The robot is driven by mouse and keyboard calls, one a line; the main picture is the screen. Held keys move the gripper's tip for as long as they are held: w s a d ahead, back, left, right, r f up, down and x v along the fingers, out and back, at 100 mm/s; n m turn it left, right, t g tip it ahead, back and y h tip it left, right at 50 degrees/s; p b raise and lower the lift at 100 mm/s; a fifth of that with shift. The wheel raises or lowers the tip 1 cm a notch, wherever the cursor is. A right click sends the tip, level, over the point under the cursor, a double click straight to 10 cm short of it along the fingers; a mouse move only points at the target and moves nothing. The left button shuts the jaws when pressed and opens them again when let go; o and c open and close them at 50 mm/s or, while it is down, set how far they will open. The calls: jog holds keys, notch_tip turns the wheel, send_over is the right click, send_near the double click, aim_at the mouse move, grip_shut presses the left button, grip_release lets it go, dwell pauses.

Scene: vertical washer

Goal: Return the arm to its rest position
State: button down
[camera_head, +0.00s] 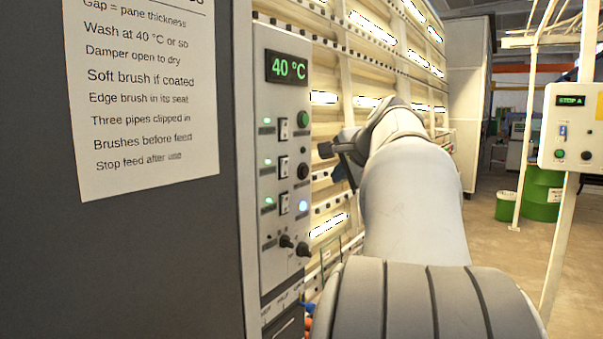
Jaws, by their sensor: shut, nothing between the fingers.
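My arm (412,190) reaches forward from the bottom of the view, with pale links and a dark ribbed part nearest the camera. Its far end bends left toward the washer. My dark gripper (333,157) is at the end, just right of the control panel (283,165). It is shut, with nothing seen held in it. It appears apart from the panel, but the exact gap cannot be told. The wrist and upper link hide part of the washer behind them.
The panel has a green "40 °C" display (288,68), switches and knobs. A paper notice (145,100) hangs on the dark wall at left. At right stand a post-mounted box (575,128) and green drums (542,190). Open floor (510,250) lies right of my arm.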

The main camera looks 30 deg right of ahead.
jog(key=s+a+f+n+g+y, duration=0.15)
jog(key=a+f+n, duration=0.25)
jog(key=a+f, duration=0.5)
jog(key=s+a+f+n+g+y, duration=0.1)
jog(key=s+a+f+n+g, duration=0.2)
jog(key=a+f, duration=0.55)
jog(key=s+a+f+n+g, duration=0.3)
jog(key=s+a+f+n, duration=0.9)
jog(key=f, duration=0.3)
jog(key=shift+s+a+f+g, duration=0.35)
jog(key=shift+s+a, duration=0.15)
jog(key=shift+s, duration=0.15)
